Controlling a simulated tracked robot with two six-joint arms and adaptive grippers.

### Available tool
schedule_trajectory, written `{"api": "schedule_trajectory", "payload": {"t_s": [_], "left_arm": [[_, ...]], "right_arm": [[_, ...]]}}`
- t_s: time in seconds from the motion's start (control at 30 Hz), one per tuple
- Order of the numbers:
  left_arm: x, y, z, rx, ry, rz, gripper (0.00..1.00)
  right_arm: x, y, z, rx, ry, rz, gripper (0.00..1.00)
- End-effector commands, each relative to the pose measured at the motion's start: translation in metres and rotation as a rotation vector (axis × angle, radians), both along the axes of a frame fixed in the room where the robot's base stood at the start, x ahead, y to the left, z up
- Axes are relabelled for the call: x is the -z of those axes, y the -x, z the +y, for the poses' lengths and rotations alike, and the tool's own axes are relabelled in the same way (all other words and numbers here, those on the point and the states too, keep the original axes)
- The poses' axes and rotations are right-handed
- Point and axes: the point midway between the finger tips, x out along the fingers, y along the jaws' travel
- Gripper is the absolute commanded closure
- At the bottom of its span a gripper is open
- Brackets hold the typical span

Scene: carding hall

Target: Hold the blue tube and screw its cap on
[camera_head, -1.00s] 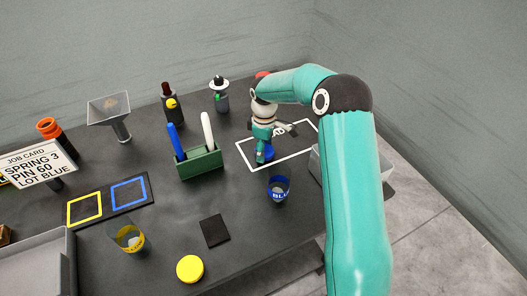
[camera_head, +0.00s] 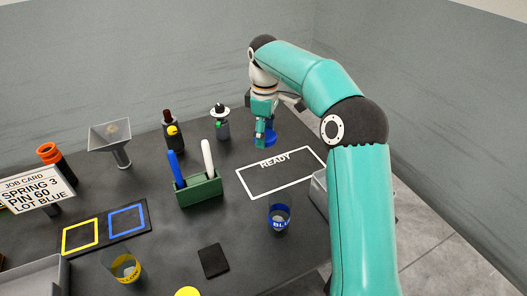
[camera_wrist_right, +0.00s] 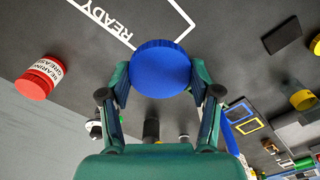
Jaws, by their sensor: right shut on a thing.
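My right gripper (camera_head: 261,134) is shut on a blue round cap (camera_head: 270,139), just beyond the far edge of the white READY outline. In the right wrist view the cap (camera_wrist_right: 160,68) sits between the two fingers (camera_wrist_right: 160,82), its flat face toward the camera. I cannot tell its height above the table. A clear cup-like container with a blue band (camera_head: 279,217), lettered "BLU", stands upright nearer me, apart from the gripper; it looks open at the top. A blue stick-like piece (camera_head: 174,166) stands in a green holder. My left gripper is not in view.
The READY outline (camera_head: 315,188) is empty. The green holder (camera_head: 203,192) also carries a white piece (camera_head: 208,155). A yellow-banded cup (camera_head: 124,268), dark pad (camera_head: 213,261) and yellow disc (camera_head: 187,291) lie nearer. A red grease can (camera_wrist_right: 40,78) shows in the right wrist view.

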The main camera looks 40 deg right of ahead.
Motion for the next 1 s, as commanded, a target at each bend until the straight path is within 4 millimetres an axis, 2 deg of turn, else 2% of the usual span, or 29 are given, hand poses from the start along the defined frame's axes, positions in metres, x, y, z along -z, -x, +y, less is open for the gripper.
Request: {"api": "schedule_trajectory", "payload": {"t_s": [0.03,0.2,0.73,0.87,0.97,1.0], "left_arm": [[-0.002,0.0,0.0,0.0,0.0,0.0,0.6],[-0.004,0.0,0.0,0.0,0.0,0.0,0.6],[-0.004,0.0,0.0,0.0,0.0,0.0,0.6],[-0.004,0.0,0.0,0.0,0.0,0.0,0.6],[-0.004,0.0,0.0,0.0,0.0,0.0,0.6],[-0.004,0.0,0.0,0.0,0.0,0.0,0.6]], "right_arm": [[-0.009,-0.001,0.0,0.0,0.001,-0.003,0.53],[-0.024,0.0,0.0,-0.001,0.0,0.001,0.53],[-0.026,-0.002,0.004,-0.009,0.0,0.001,0.53],[-0.021,-0.009,0.026,-0.056,-0.001,0.004,0.53],[-0.006,-0.018,0.059,-0.109,-0.001,0.007,0.53],[0.003,-0.021,0.076,-0.126,0.0,0.009,0.53]]}}
